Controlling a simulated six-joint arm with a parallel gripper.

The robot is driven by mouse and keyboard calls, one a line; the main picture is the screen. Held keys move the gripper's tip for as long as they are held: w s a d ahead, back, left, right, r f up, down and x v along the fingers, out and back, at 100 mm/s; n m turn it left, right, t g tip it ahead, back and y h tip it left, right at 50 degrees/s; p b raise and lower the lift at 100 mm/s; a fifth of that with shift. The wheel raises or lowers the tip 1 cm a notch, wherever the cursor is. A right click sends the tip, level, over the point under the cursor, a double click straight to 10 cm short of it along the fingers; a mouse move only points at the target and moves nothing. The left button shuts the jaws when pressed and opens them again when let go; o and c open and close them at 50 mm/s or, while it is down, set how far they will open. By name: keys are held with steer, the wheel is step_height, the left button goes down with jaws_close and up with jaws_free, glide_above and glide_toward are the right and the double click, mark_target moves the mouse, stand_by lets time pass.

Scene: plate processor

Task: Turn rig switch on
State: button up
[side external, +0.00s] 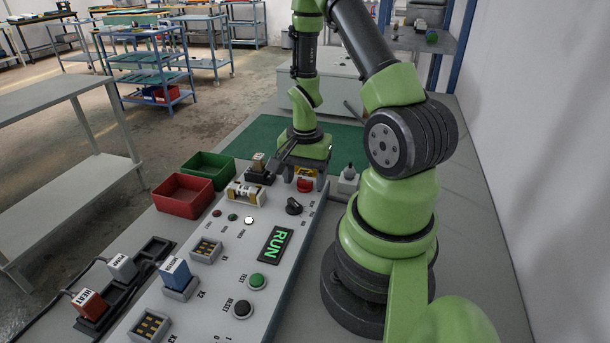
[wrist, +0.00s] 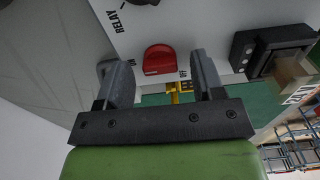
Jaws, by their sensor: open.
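The red switch knob (side external: 305,185) sits at the far end of the grey control panel (side external: 225,262). In the wrist view the red knob (wrist: 158,60) lies between my two fingers, with an OFF label to its right and a partly hidden label to its left. I cannot tell for sure which label the knob points to. My gripper (side external: 303,170) is open above that end of the panel, pointing down. In the wrist view my gripper (wrist: 158,68) has a finger on each side of the knob, with visible gaps and nothing held.
A black RELAY knob (side external: 293,206) and a lit green RUN display (side external: 275,245) are on the panel. Red (side external: 183,195) and green (side external: 208,170) bins stand left. Plug blocks labelled HEAT (side external: 90,305) and PUMP (side external: 122,268) stand at the lower left. A small relay-like block (side external: 258,165) stands beside my gripper.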

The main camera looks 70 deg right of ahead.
mark_target(304, 181)
step_height(304, 181, up, 10)
stand_by(0.6)
steer(key=w+a+r+n+t, duration=0.2)
steer(key=a+r+n+t, duration=0.2)
steer(key=a+r+n, duration=0.5)
steer(key=s+a+r+n+t+y, duration=0.1)
steer(key=s+a+r+n, duration=0.1)
steer(key=a, duration=0.3)
steer(key=s+a+r+n+t+y, duration=0.1)
steer(key=s+a+r+n+t, duration=0.1)
steer(key=a+r, duration=0.3)
steer(key=shift+s+a+n, duration=0.15)
steer(key=shift+s+n, duration=0.2)
steer(key=shift+n, duration=0.25)
stand_by(0.5)
